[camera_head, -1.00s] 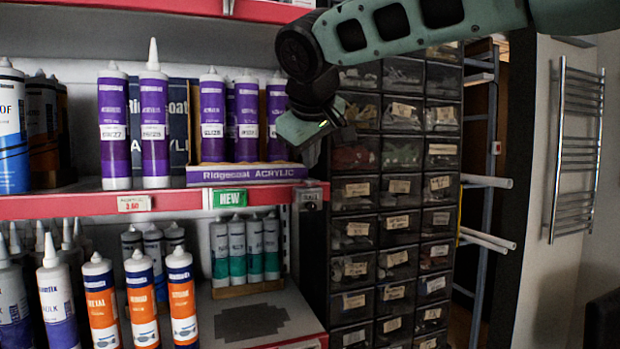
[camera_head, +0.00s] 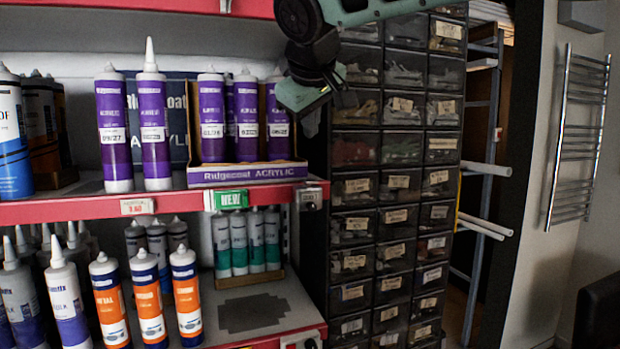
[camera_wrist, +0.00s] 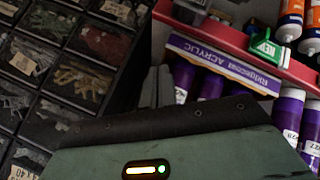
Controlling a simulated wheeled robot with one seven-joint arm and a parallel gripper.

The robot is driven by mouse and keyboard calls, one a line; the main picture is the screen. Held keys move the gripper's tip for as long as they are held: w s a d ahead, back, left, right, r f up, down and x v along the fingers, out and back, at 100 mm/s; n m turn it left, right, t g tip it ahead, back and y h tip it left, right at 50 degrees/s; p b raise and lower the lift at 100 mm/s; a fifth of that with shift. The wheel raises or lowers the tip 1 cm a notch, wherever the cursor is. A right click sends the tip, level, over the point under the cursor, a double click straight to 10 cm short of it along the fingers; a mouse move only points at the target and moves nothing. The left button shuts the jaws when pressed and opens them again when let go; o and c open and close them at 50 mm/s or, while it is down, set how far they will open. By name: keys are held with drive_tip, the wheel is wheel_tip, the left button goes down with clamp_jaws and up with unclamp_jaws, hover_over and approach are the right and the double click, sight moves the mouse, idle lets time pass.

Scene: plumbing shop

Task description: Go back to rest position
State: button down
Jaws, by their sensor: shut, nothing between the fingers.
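My gripper (camera_head: 313,122) shows at the top middle of the head view, in front of the gap between the red-edged shelf and the drawer cabinet. My arm enters from the top edge. In the wrist view the two grey fingers (camera_wrist: 156,86) are together with nothing between them. The gripper is raised above the lower shelf and apart from the purple cartridges. Most of my arm is outside the head view.
Purple cartridges (camera_head: 155,120) stand left of my gripper, some in an acrylic carton (camera_head: 247,173). Orange cartridges (camera_head: 146,300) stand below. A drawer cabinet (camera_head: 395,218) is close on the right. Beyond it are white pipes (camera_head: 486,168) and a towel rail (camera_head: 578,140).

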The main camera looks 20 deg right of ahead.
sight(295, 190)
idle(0.4)
drive_tip(key=s+a+f+n+g+y+b, duration=0.1)
drive_tip(key=s+a+f+g+b, duration=0.15)
drive_tip(key=s+f, duration=0.45)
drive_tip(key=s+a+f+n+g+y+b, duration=0.1)
drive_tip(key=s+a+f, duration=0.2)
drive_tip(key=f, duration=0.7)
drive_tip(key=s+a+f+g+y+b, duration=0.1)
drive_tip(key=s+a+f+g+b, duration=0.15)
drive_tip(key=s+f, duration=0.45)
drive_tip(key=s+d+f+g+b, duration=0.2)
drive_tip(key=s+f, duration=1.3)
drive_tip(key=f, duration=0.3)
drive_tip(key=shift+s+f+g, duration=0.2)
drive_tip(key=shift+f+g, duration=0.2)
